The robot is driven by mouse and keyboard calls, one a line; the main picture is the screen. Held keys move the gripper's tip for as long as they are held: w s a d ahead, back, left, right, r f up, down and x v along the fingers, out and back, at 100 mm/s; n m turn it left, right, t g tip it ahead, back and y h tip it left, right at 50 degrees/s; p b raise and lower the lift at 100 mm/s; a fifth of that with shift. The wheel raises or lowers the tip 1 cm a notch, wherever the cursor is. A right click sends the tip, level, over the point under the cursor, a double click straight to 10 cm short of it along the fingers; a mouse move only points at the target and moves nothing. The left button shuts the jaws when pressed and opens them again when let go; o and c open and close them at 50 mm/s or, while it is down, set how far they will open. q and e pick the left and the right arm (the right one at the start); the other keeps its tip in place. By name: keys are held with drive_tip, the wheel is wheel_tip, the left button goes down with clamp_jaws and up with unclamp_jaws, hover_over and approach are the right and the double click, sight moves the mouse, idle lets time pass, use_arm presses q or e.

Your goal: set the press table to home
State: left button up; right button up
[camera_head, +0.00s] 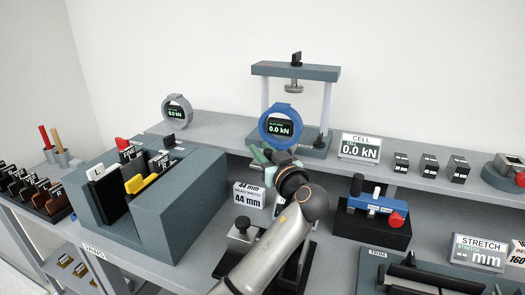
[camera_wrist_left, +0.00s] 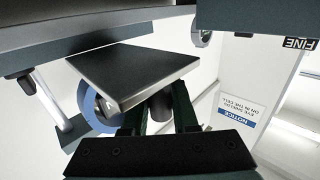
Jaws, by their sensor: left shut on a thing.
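The press (camera_head: 296,72) stands on the back shelf, with a crossbar on two posts and a black-knobbed screw on top. A blue ring gauge (camera_head: 281,127) reading 0.0 kN is upright in front of its posts, above the grey base (camera_head: 318,144). My left gripper (camera_head: 272,160) is just below the ring at the front of the press. In the left wrist view its fingers (camera_wrist_left: 159,118) are close about a dark part with a flat plate (camera_wrist_left: 135,72). I cannot tell exactly which part this is. The blue ring (camera_wrist_left: 97,108) is beside it. My right gripper is not in view.
A grey ring gauge (camera_head: 177,110) stands left on the shelf, and the CELL display (camera_head: 361,148) right of the press. A deep slotted rack (camera_head: 185,215) is left of my arm. A blue-topped fixture (camera_head: 376,207) and STRETCH display (camera_head: 479,252) are to the right.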

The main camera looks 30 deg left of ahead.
use_arm(q)
clamp_jaws()
idle(0.8)
